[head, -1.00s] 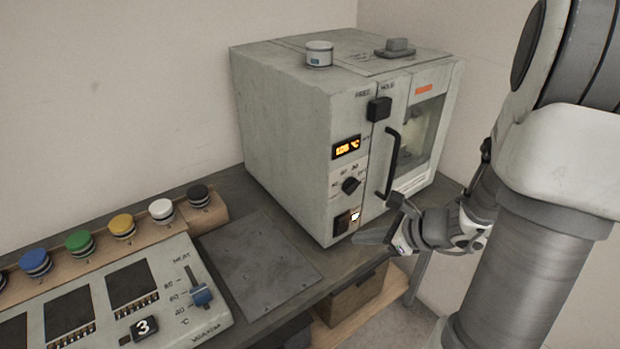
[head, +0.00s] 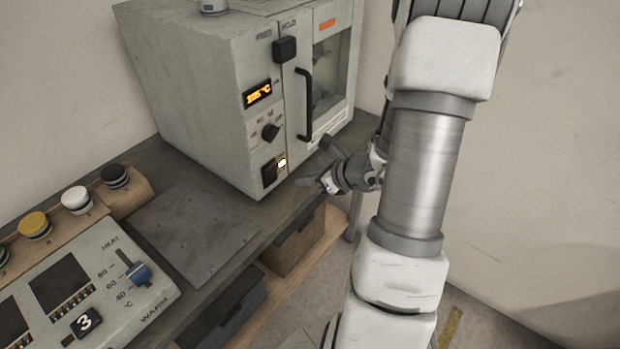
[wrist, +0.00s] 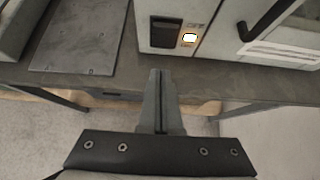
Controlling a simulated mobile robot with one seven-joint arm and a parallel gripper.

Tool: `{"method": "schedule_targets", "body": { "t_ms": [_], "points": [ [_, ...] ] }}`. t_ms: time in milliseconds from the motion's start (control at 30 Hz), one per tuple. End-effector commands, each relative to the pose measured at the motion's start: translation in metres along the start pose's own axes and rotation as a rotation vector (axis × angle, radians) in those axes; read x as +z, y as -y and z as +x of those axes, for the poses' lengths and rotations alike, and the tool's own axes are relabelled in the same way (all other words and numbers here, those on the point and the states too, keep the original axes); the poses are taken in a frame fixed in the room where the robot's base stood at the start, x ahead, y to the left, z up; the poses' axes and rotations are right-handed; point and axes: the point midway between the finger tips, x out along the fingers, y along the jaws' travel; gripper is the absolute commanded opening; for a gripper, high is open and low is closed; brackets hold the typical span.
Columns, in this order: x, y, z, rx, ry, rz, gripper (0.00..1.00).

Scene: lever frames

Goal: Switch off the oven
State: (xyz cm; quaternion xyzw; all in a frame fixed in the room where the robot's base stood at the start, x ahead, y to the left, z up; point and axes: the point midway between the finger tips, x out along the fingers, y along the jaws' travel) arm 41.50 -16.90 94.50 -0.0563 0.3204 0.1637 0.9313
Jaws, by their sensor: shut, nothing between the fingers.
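The oven (head: 210,110) is a pale grey box on the bench, with its door closed and an orange display (head: 257,94) lit. A black rocker switch (head: 269,173) sits low on its front, beside a glowing lamp (head: 282,162). In the wrist view the switch (wrist: 165,33) and the lit lamp (wrist: 189,39) are near the top, with partly readable lettering around them. My gripper (head: 312,183) is shut and empty, in front of the oven's lower front, to the right of the switch. In the wrist view my fingertips (wrist: 160,72) point toward the switch, apart from it.
A black dial (head: 271,132) and a black door handle (head: 306,105) stick out from the oven front. A flat metal plate (head: 195,232) lies left of the oven. A warmer panel (head: 85,285) with a blue slider (head: 139,274) is at lower left. Drawers hang below the bench.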

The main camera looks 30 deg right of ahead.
Motion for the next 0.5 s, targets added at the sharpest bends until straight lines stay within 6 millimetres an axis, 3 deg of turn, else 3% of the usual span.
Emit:
{"method": "schedule_targets", "body": {
  "t_ms": [33, 233, 500],
  "points": [
    [-0.002, -0.001, 0.014, 0.005, -0.001, 0.001, 0.0],
    [-0.002, -0.001, 0.056, 0.004, -0.001, 0.001, 0.0],
    [0.025, -0.001, 0.079, 0.001, 0.0, 0.0, 0.0]
  ]
}}
